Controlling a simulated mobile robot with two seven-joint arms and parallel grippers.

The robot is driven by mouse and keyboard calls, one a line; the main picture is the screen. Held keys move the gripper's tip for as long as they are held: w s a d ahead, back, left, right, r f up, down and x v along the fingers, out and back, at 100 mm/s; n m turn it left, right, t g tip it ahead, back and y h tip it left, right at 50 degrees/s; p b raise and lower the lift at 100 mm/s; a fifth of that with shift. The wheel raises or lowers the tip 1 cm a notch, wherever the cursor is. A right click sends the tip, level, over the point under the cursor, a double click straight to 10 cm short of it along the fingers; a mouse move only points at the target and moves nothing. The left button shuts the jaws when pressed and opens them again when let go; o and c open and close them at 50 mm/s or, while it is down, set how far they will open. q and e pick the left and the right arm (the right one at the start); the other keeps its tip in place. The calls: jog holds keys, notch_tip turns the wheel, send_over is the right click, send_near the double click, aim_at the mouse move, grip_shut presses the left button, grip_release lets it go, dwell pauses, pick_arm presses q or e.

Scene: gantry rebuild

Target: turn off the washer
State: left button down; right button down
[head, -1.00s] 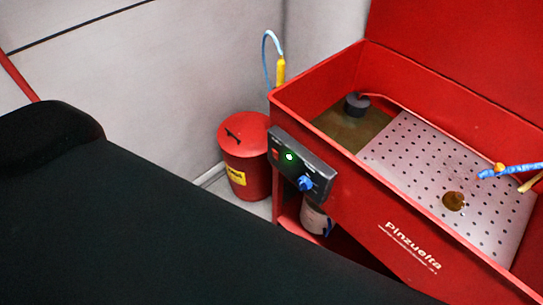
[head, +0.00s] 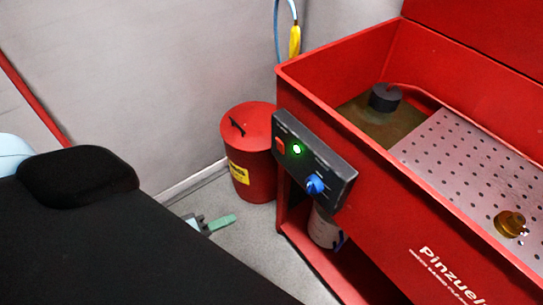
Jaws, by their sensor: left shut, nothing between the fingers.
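The washer (head: 375,205) is a red parts-washing basin with an open lid, at the right of the head view. A dark control panel (head: 338,163) sits on its front left corner. The panel bears a red switch (head: 280,146), a lit green light (head: 296,149) and a blue knob (head: 315,185). My left gripper (head: 229,220) shows its greenish fingers left of and below the panel, in front of the floor. It is shut and empty, apart from the washer in the picture. Part of it is hidden behind a large dark shape. My right gripper is not in view.
A red lidded bin (head: 249,150) with a yellow label stands left of the washer by the wall. A pale container (head: 325,229) is under the basin. A perforated tray (head: 450,150) lies inside it. Clear grey floor (head: 255,248) shows before the bin.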

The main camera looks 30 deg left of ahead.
aim_at(278, 144)
pick_arm(q)
jog(key=w+a+r+n+t+h+b, duration=0.1)
jog(key=w+a+r+n+t+b, duration=0.2)
jog(key=r, duration=0.4)
jog(key=shift+w+a+n+t+b, duration=0.45)
jog(key=shift+w+t+b, duration=0.3)
jog(key=shift+t, duration=0.25)
jog(key=shift+w+r, duration=0.1)
jog(key=p+x, duration=0.4)
jog(key=x, duration=0.8)
jog(key=shift+w+d+r, duration=0.15)
jog(key=shift+w+d, duration=0.05)
jog(key=shift+w, duration=0.1)
jog(key=shift+w+d, duration=0.2)
jog(key=shift+w, duration=0.35)
